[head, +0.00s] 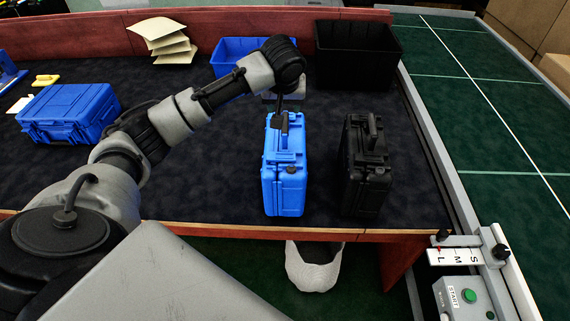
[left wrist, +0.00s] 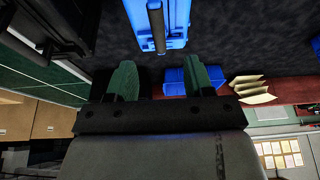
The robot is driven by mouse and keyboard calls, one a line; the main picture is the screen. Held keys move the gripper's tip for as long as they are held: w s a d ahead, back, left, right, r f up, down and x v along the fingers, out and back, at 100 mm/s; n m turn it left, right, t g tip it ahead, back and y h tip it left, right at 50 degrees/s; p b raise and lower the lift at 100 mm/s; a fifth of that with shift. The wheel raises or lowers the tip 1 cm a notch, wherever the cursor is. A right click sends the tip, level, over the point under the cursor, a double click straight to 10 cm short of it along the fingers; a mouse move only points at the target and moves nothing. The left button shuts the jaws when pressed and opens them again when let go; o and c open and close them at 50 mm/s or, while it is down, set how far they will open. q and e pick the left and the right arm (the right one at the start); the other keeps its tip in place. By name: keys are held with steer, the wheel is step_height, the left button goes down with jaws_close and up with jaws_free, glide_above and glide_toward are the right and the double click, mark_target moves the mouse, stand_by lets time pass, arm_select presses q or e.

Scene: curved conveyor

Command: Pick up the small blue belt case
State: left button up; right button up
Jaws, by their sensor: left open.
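The small blue case (head: 284,185) stands upright on the dark table top, near its front edge. Its top handle faces up toward my left gripper (head: 283,108), which is over the back part of the case top. In the left wrist view, the blue case (left wrist: 178,22) shows at the top with its dark handle bar in front. There my left gripper (left wrist: 161,75) is open, with two green-faced fingers apart and nothing between them. The handle lies beyond the fingertips, roughly in line with the gap. My right gripper is not in view.
A black case (head: 367,170) stands upright just right of the blue one. A larger blue case (head: 70,113) lies at left. A blue bin (head: 232,72), a black bin (head: 357,60) and stacked cream sheets (head: 160,38) are at the back. A green conveyor (head: 490,110) runs along the right.

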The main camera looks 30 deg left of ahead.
mark_target(285, 121)
arm_select(q)
steer(key=p+x, duration=0.1)
steer(key=x, duration=0.4)
steer(key=shift+w+a+f, duration=0.1)
steer(key=shift+a, duration=0.05)
steer(key=shift+w+f, duration=0.1)
steer(key=shift+f, duration=0.2)
steer(key=p+x, duration=0.1)
steer(key=x, duration=0.2)
steer(key=shift+w+f+p, duration=0.15)
steer(key=shift+f+p, duration=0.15)
steer(key=shift+f, duration=0.05)
steer(key=shift+w+a+f, duration=0.1)
steer(key=shift+w+f, duration=0.05)
steer(key=shift+f, duration=0.25)
jaws_close()
steer(key=shift+w+r, duration=0.1)
steer(key=shift+r, duration=0.1)
stand_by(0.3)
